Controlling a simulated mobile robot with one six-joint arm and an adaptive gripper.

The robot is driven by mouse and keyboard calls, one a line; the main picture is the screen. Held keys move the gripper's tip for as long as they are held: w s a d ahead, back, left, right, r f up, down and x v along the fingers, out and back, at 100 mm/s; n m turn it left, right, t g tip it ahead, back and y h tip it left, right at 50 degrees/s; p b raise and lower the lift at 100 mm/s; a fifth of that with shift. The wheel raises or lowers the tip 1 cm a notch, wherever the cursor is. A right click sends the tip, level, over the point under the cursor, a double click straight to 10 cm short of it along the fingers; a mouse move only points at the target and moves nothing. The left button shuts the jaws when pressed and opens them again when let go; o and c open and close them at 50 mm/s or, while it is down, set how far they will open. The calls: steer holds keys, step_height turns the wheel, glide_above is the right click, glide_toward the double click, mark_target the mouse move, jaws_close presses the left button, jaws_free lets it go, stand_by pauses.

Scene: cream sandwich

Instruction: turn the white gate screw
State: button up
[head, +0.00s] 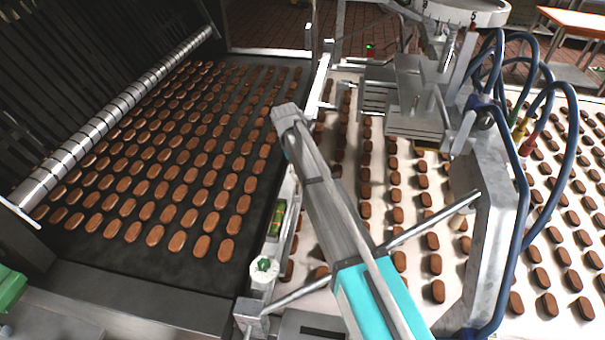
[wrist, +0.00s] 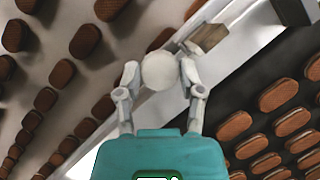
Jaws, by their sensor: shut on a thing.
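The white gate screw (wrist: 158,72) shows as a pale round knob in the wrist view. My gripper (wrist: 159,78) is shut on it, with one grey finger against each side. The teal gripper body fills the bottom of that view. In the head view my arm reaches up the rail between the two belts, and its links hide the gripper and the held screw. A white knob with a green centre (head: 264,268) stands on the rail left of my arm, apart from it.
A dark belt with rows of brown biscuits (head: 200,161) lies left; a pale belt (head: 340,150) with more biscuits lies right. A metal depositor frame (head: 490,230) with blue hoses (head: 528,140) stands close right of my arm. A thin metal bar (head: 435,218) crosses near it.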

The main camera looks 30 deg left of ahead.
steer(key=shift+d, duration=0.1)
steer(key=o, duration=1.2)
steer(key=shift+w, duration=0.1)
steer(key=shift+c, duration=0.2)
steer(key=shift+r, duration=0.15)
